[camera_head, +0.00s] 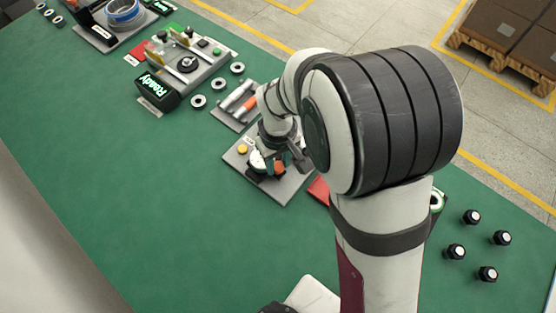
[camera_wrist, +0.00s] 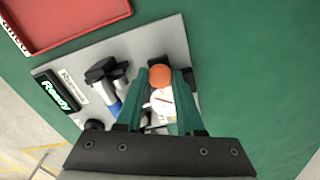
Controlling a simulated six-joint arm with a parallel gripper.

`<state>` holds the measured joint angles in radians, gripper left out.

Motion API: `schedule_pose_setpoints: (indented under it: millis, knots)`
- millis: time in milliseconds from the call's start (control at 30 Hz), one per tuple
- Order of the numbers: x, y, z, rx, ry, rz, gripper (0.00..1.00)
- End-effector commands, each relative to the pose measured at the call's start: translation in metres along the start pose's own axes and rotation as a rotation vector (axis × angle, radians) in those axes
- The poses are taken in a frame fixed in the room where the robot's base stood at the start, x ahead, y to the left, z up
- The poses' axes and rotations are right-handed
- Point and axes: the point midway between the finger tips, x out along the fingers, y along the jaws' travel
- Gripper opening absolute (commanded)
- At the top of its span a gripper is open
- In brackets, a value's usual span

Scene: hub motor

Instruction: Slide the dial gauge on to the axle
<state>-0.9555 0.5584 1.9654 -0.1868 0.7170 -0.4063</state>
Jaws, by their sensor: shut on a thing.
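The dial gauge, with a round white face (camera_wrist: 163,102) and an orange cap, sits between the teal fingers of my gripper (camera_wrist: 163,78) in the wrist view. My gripper is shut on it. In the head view, my gripper (camera_head: 279,158) is low over a grey plate (camera_head: 290,187), with the white face and orange part at its tip. A metal post with a black top (camera_wrist: 106,70), possibly the axle, stands on the plate left of the gauge in the wrist view. I cannot tell whether the gauge touches anything below; my fingers hide that area.
A "Ready" display (camera_wrist: 60,91) and a black knob (camera_wrist: 93,125) are on the plate's left in the wrist view. A red tray (camera_wrist: 75,18) lies close by. Other stations and loose rings (camera_head: 198,101) lie up the green table; several black-and-white pieces (camera_head: 472,217) are at right.

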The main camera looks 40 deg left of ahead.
Motion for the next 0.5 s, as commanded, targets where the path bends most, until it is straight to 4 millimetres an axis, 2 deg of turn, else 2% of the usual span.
schedule_pose_setpoints:
  millis: [300,500]
  knots:
    - [0.0,0.032,-0.013,0.002,0.001,0.0,0.0]
    - [-0.001,0.034,-0.014,-0.003,0.004,0.004,0.0]
